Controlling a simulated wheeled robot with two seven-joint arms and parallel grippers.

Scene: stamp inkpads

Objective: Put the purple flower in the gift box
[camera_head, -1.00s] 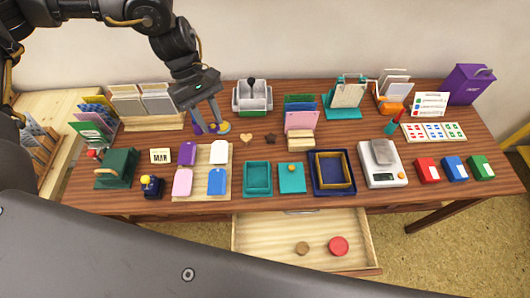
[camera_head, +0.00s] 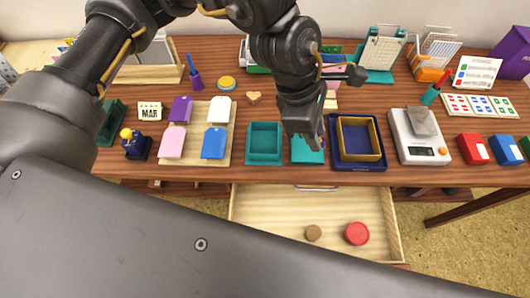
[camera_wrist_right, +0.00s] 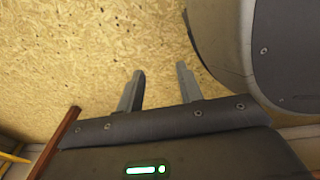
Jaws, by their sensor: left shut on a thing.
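My left gripper (camera_head: 318,140) points down over the teal lid (camera_head: 306,157), at the table's front. Its fingers are mostly hidden by the wrist. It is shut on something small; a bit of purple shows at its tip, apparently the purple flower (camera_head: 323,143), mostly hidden. An open teal box (camera_head: 264,160) lies just left of the lid. A dark blue box with a gold inner rim (camera_head: 359,163) lies to the right. I cannot tell for certain which of these is the gift box. My right gripper (camera_wrist_right: 158,88) is open and empty over the floor.
The open drawer (camera_head: 275,212) holds a cork-coloured disc and a red disc. A board of tags (camera_head: 196,142) is at left, a scale (camera_head: 420,152) at right. A wooden heart (camera_head: 253,97) lies behind the teal box. My left arm hides the table's middle back.

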